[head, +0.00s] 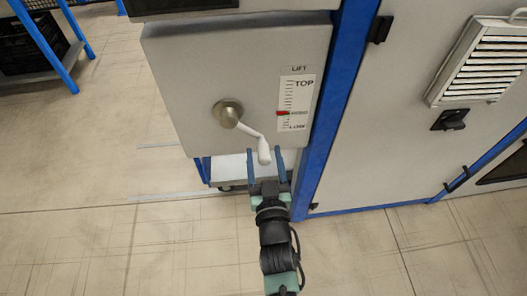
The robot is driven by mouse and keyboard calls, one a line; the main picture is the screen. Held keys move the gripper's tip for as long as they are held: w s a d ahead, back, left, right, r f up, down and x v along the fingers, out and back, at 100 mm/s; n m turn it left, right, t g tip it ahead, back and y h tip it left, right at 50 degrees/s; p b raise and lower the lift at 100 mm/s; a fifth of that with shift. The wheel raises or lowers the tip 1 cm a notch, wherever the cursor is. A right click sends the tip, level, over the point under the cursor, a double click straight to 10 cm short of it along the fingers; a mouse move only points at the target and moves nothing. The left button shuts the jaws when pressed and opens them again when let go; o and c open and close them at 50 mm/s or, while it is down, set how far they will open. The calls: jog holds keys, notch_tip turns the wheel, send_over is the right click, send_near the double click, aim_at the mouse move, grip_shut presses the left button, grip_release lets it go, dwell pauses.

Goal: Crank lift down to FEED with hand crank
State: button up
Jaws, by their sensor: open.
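The hand crank (243,126) is on the front of a light grey panel. It has a round metal hub (228,113) and an arm running down to the right, ending in a white handle (264,152). My gripper (264,153) is below the crank, open, with its two blue-grey fingers pointing up. The handle's lower end appears between or just in front of the fingertips; I cannot tell whether they touch. The LIFT scale (296,98) reads TOP above and LOW below. Its red pointer (283,113) is beside a small middle label, probably FEED.
A blue post (340,90) stands right of the panel, beside a grey cabinet (400,130) with a vent (482,62) and a black latch (449,119). A white low platform (228,168) shows under the panel. The tiled floor (90,190) at left is clear.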

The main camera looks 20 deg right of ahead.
jog(key=shift+w+d, duration=0.15)
jog(key=shift+w, duration=0.5)
grip_shut()
dwell(1.0)
